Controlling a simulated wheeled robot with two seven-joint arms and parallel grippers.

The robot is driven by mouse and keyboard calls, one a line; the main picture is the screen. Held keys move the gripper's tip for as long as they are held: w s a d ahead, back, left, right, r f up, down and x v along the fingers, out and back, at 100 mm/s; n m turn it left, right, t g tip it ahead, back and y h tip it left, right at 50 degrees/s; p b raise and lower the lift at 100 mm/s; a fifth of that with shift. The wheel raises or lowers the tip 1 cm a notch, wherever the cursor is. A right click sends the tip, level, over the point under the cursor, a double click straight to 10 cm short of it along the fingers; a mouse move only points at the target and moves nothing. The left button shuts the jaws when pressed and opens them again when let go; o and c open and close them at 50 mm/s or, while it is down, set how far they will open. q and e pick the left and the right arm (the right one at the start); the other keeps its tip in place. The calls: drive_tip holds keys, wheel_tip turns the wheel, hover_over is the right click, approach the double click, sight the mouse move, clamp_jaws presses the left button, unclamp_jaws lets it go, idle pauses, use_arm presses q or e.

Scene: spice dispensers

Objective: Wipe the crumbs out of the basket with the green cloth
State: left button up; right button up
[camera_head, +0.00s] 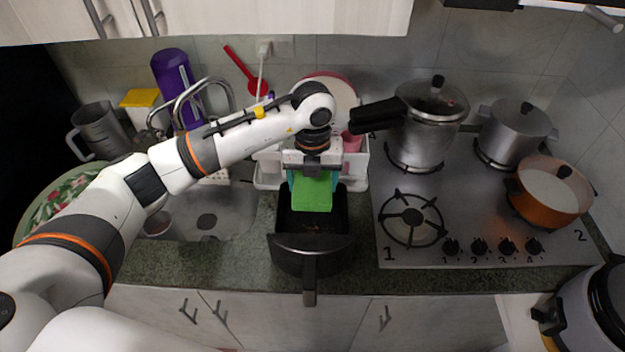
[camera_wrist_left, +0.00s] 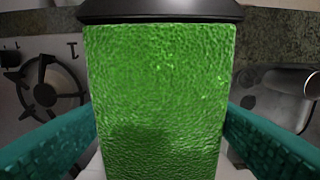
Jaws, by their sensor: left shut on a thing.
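The green cloth (camera_head: 311,193) hangs from my left gripper (camera_head: 313,172), over the back part of the black basket (camera_head: 306,254). In the left wrist view the green cloth (camera_wrist_left: 160,100) fills the middle between two teal fingers, and my left gripper (camera_wrist_left: 160,135) is shut on it. The basket has a handle pointing to the front. Small brownish crumbs (camera_head: 312,227) show on its floor in front of the cloth. I cannot tell whether the cloth touches the floor. My right gripper is not in view.
The stove (camera_head: 455,225) is right of the basket, with a pressure cooker (camera_head: 428,125) whose black handle reaches left. A white dish rack (camera_head: 268,172) stands behind the basket. The sink (camera_head: 215,222) is at the left. A narrow strip of counter (camera_head: 190,266) is bare in front.

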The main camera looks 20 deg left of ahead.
use_arm(q)
drive_tip(key=b, duration=0.8)
hover_over(314, 227)
drive_tip(key=s, duration=0.1)
wheel_tip(314, 227, down, 10)
drive_tip(key=shift+s+f+b, duration=0.2)
drive_tip(key=shift+f+b, duration=2.05)
drive_tip(key=shift+f, duration=0.65)
drive_tip(key=shift+f+b, duration=0.5)
drive_tip(key=shift+f, duration=0.1)
drive_tip(key=shift+a, duration=0.1)
drive_tip(key=shift+w+a+r, duration=0.1)
drive_tip(key=shift+a, duration=0.8)
drive_tip(key=shift+w+a+r, duration=0.1)
drive_tip(key=shift+a, duration=0.75)
drive_tip(key=shift+w+d+f+b, duration=0.15)
drive_tip(key=shift+d+b, duration=0.1)
drive_tip(key=shift+d, duration=0.25)
drive_tip(key=shift+w+d+b, duration=0.15)
drive_tip(key=shift+d+b, duration=0.1)
drive_tip(key=shift+d, duration=0.3)
drive_tip(key=shift+w+d+f+b, duration=0.15)
drive_tip(key=shift+d+b, duration=0.1)
drive_tip(key=shift+d, duration=0.45)
drive_tip(key=shift+d, duration=0.1)
